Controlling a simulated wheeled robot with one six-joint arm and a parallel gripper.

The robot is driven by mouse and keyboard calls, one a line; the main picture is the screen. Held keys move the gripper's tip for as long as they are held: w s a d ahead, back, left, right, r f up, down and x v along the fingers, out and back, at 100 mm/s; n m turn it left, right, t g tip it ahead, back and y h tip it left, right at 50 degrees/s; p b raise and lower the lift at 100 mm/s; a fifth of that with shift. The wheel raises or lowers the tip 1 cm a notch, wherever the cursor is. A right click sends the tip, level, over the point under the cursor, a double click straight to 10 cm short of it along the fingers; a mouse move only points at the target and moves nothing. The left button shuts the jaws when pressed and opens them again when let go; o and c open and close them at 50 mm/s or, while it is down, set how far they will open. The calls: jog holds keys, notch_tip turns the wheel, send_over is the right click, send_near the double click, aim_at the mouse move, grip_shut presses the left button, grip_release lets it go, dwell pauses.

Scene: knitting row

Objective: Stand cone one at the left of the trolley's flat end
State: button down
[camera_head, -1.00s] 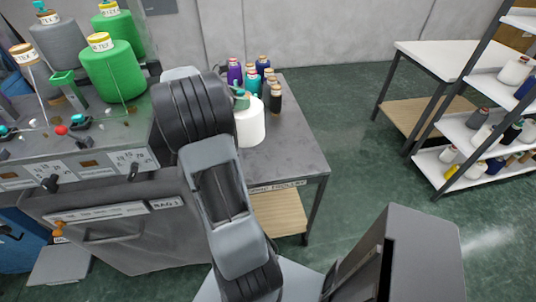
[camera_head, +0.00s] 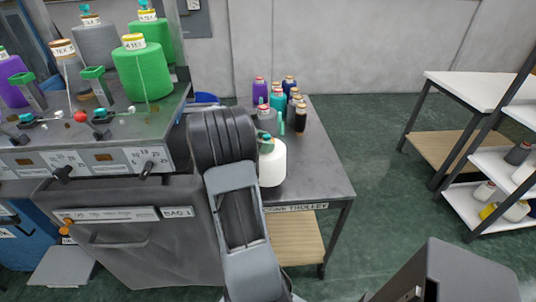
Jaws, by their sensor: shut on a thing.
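A white yarn cone (camera_head: 272,167) with a teal tip stands out just right of my arm, over the left part of the grey trolley top (camera_head: 318,178). Its left side is hidden by my arm, and no number can be read on it. I cannot tell whether its base touches the trolley. The trolley's front edge carries a label. My gripper and its fingers are hidden behind my arm, so no hold on the white cone can be seen.
Several small dark, purple and teal cones (camera_head: 300,118) and a grey one (camera_head: 267,120) stand at the trolley's back. A knitting machine (camera_head: 95,140) with green cones (camera_head: 143,72) is at left. A white table (camera_head: 480,93) and shelves are at right. The trolley's front right is clear.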

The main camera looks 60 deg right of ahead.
jog(key=shift+f, duration=2.25)
jog(key=shift+c, duration=2.2)
grip_release()
jog(key=v, duration=0.7)
jog(key=shift+w+a+r, duration=0.15)
jog(key=shift+w+r, duration=0.05)
jog(key=shift+r, duration=0.1)
